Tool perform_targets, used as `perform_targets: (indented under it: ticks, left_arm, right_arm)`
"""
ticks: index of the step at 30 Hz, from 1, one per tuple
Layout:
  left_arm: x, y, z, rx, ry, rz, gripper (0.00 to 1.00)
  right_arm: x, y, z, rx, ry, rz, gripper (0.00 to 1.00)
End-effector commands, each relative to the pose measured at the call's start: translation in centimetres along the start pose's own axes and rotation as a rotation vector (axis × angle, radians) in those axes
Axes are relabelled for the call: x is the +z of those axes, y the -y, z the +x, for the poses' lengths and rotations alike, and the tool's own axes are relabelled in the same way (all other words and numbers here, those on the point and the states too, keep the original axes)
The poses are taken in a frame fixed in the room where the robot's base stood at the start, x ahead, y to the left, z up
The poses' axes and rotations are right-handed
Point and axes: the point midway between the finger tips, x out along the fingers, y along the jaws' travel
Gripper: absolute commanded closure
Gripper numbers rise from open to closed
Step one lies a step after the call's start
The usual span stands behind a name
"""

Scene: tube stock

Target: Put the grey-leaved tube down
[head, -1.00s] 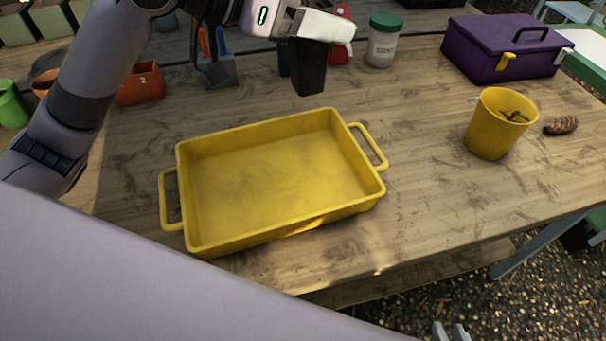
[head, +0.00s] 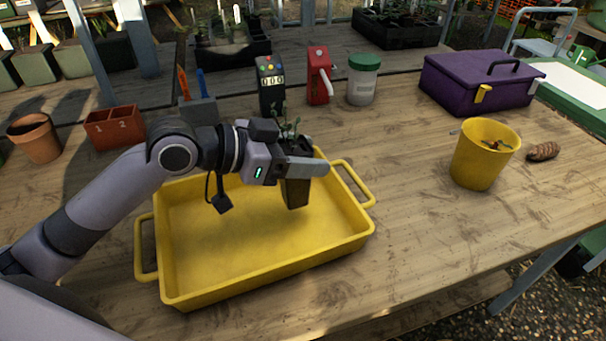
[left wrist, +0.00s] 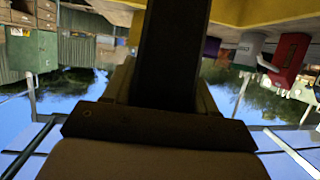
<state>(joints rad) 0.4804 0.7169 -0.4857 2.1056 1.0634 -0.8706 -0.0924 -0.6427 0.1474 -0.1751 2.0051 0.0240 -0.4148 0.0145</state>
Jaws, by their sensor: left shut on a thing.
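My left gripper (head: 303,168) is shut on the grey-leaved tube, a dark, square, tapered pot (head: 295,192) with small grey-green leaves (head: 288,130) on top. The tube is close to upright, over the right back part of the yellow tray (head: 270,281). Its lower end shows against the tray's inside, and I cannot tell whether it touches the floor. In the left wrist view the dark tube (left wrist: 170,50) fills the middle, with the yellow tray (left wrist: 255,12) at the top. The tray is otherwise empty. My right gripper is not in view.
A timer (head: 270,85), red dispenser (head: 318,75) and green-lidded jar (head: 363,80) stand behind the tray. A red numbered box (head: 113,128) and clay pot (head: 36,140) are left. A yellow bucket (head: 482,155) and purple toolbox (head: 475,82) are right. The table's right front is clear.

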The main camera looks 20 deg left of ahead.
Motion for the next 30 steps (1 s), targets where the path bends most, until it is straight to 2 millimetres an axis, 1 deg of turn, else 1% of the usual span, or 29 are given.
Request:
perform_targets:
  ticks: [6, 8, 16, 20, 21, 22, 23, 30]
  left_arm:
    - [3.0, 0.0, 1.2, 0.001, 0.003, -0.005, 0.79]
    - [3.6, 0.0, 1.5, 0.000, 0.001, -0.003, 0.79]
    - [3.7, 0.0, 1.5, 0.000, -0.001, 0.000, 0.79]
    - [4.1, 0.0, 1.7, 0.000, 0.000, 0.000, 0.79]
    - [4.1, 0.0, 1.6, 0.000, 0.002, -0.001, 0.33]
    - [4.1, 0.0, 1.6, 0.000, 0.002, -0.001, 0.23]
    - [4.1, 0.0, 1.6, 0.000, 0.002, -0.001, 0.18]
    - [4.0, 0.0, 1.6, 0.000, 0.001, -0.001, 0.18]
  right_arm:
    - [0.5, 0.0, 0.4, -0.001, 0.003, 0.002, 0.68]
    - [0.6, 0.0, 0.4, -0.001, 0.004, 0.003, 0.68]
    - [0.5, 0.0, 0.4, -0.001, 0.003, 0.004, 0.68]
    - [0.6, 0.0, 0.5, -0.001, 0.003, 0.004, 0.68]
    - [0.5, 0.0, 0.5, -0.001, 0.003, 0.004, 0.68]
    - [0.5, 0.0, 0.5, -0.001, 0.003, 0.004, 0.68]
    - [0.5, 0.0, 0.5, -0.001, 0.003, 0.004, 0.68]
    - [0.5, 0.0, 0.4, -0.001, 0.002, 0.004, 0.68]
